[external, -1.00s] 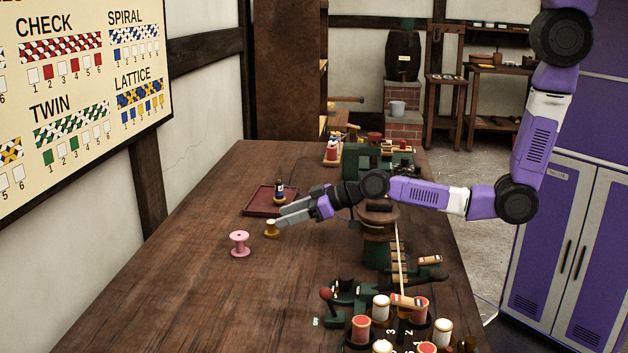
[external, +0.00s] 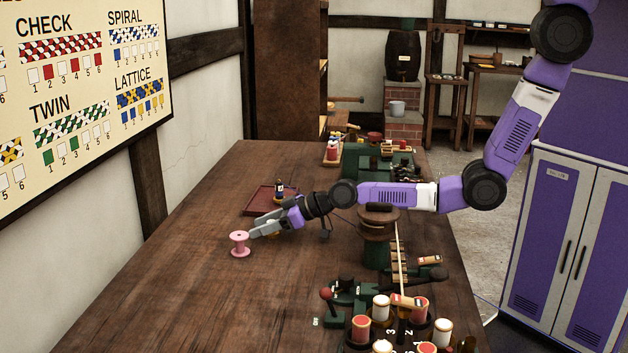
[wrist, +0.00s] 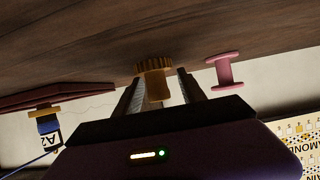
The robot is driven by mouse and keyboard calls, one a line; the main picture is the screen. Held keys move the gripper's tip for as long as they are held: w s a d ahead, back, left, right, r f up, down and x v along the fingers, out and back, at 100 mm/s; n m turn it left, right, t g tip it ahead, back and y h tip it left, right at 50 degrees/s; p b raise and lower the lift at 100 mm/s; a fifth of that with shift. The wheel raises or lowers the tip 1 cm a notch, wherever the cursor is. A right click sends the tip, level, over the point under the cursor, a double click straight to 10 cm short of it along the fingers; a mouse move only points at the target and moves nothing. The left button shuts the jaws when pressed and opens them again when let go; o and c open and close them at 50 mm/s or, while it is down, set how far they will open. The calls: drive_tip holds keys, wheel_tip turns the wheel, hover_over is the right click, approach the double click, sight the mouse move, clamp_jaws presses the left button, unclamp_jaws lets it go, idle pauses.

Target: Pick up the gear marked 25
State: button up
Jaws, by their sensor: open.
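A small brass gear (wrist: 154,66) with a toothed rim and a narrower hub shows in the wrist view. No number can be read on it from here. My gripper (wrist: 158,80) is open, with one finger on each side of the gear and a small gap showing on the right. In the external view my gripper (external: 256,228) is low over the table, and its fingers mostly hide the gear.
A pink spool (external: 239,244) stands just left of my fingertips; it also shows in the wrist view (wrist: 225,71). A dark red tray (external: 257,201) with a small labelled bobbin (external: 279,191) lies behind my gripper. Green machines with spools line the table's right side. The table's front left is clear.

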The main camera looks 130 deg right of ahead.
clamp_jaws()
drive_tip(key=shift+r, duration=0.1)
idle(0.3)
